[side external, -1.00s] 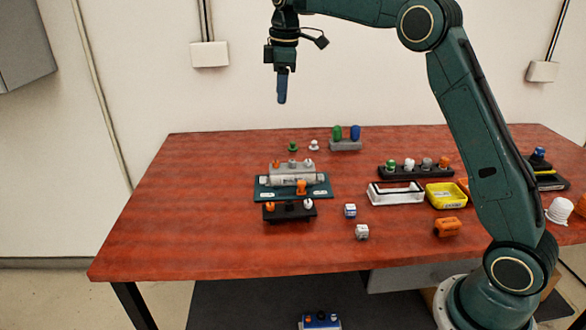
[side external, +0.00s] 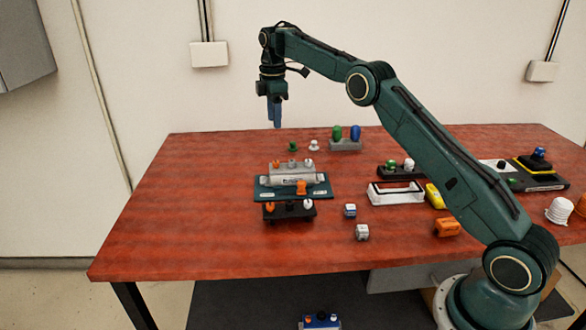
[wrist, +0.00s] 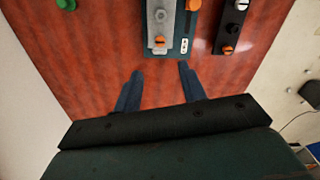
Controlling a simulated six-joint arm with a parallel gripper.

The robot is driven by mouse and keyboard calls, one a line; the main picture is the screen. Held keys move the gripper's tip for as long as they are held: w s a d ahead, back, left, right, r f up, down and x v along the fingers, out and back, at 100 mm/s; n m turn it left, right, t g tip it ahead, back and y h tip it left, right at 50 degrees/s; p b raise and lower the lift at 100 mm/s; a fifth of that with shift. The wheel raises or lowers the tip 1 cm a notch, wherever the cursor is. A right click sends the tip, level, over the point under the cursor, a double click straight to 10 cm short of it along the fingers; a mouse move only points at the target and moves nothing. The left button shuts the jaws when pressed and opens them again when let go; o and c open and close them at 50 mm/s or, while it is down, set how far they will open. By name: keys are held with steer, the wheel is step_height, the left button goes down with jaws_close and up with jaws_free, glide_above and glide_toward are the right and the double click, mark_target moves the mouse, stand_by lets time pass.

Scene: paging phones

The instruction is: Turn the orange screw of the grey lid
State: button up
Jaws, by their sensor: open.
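The grey lid (side external: 291,179) lies on a dark teal plate (side external: 323,190) near the middle of the table. In the wrist view the orange screw (wrist: 160,40) shows near the lower end of the grey lid (wrist: 161,28). My gripper (side external: 276,126) points down, open and empty, in the air above the table. In the wrist view its two blue fingers (wrist: 160,70) are apart, just below the orange screw in the picture.
A black block (side external: 290,212) with several knobs stands just in front of the plate. Another orange knob (side external: 301,187) is at the lid's front. Green (side external: 293,146) and white (side external: 314,145) pieces stand behind it. A white frame (side external: 396,194) is to the right. The table's left side is clear.

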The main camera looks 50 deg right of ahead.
mark_target(276, 161)
steer(key=shift+f, duration=0.15)
steer(key=shift+f, duration=6.75)
jaws_close()
